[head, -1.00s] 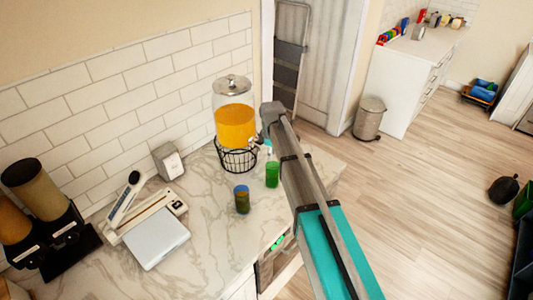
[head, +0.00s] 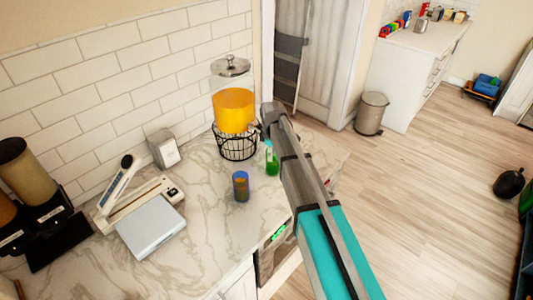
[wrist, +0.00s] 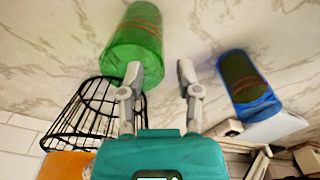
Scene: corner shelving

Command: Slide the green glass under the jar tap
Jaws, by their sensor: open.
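The green glass (head: 272,162) stands on the marble counter, just right of the jar's wire stand (head: 238,147). The drink jar (head: 234,108) holds orange liquid and sits on that stand. The wire stand (wrist: 82,112) is left of the gripper.
A blue glass with dark contents (head: 241,186) stands in front of the green glass; it is right of my gripper in the wrist view (wrist: 250,88). A scale (head: 150,229), a napkin box (head: 163,148) and dispensers (head: 28,200) stand to the left.

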